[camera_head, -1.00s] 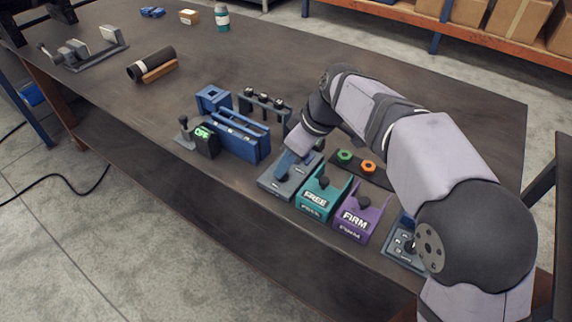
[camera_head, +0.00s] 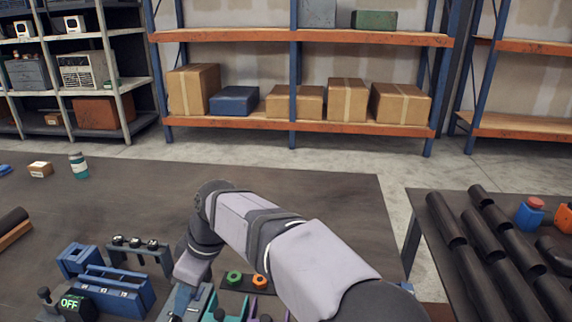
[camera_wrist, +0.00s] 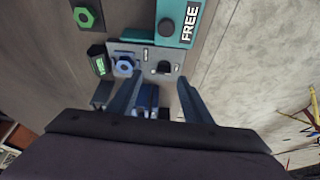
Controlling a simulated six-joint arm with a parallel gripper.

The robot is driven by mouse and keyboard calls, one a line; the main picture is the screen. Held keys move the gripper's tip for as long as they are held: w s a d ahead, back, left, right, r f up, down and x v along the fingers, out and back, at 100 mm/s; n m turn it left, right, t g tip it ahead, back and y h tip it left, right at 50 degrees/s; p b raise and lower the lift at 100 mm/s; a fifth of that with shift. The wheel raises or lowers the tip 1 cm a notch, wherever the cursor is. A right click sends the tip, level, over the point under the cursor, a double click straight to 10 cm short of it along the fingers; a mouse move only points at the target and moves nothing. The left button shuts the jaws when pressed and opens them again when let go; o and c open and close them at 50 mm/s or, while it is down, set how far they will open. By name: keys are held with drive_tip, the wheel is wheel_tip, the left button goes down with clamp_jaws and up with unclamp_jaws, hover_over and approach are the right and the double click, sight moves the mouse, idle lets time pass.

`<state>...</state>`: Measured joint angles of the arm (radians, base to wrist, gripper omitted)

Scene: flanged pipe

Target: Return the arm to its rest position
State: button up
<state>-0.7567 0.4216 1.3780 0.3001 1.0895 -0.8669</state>
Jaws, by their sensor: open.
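My gripper (camera_head: 180,302) points down over the near part of the dark workbench (camera_head: 310,200), low above a grey plate (camera_wrist: 147,50). In the wrist view my gripper's two fingers (camera_wrist: 160,78) are spread apart with nothing held between them. A blue nut (camera_wrist: 123,66) sits on the grey plate, beyond the left fingertip. Whether the fingertips touch the plate cannot be told. My arm is bent and reaches in from the lower right of the head view; its base is out of frame.
The teal FREE box (camera_wrist: 172,22) stands beside the plate. A blue fixture (camera_head: 115,290) and the OFF display box (camera_head: 75,303) are left of my gripper. Green (camera_head: 234,278) and orange nuts (camera_head: 259,281) lie to the right. The bench behind is mostly clear. Pipes (camera_head: 485,235) lie on another table.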

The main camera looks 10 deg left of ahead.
drive_tip(key=d+r+m+h+p, duration=0.1)
drive_tip(key=d+r+m+p, duration=0.15)
drive_tip(key=d+p, duration=0.4)
drive_tip(key=w+d+r+m+t+h+p, duration=0.1)
drive_tip(key=d+r+m+p, duration=0.2)
drive_tip(key=d, duration=0.7)
drive_tip(key=d+r+m+h+p, duration=0.15)
drive_tip(key=d+m+p, duration=0.25)
drive_tip(key=d, duration=0.4)
drive_tip(key=s+d+r+m+p, duration=0.1)
drive_tip(key=s+d+m+p, duration=0.3)
drive_tip(key=d, duration=0.4)
drive_tip(key=s+d+r+m+g+p, duration=0.1)
drive_tip(key=s+d+r+m+p, duration=0.1)
drive_tip(key=s+d+m+p, duration=0.2)
drive_tip(key=s+d+h+p, duration=0.1)
drive_tip(key=s+d+p, duration=0.1)
drive_tip(key=s+d, duration=0.2)
drive_tip(key=shift+s+r+p, duration=0.2)
drive_tip(key=shift+r+p, duration=0.1)
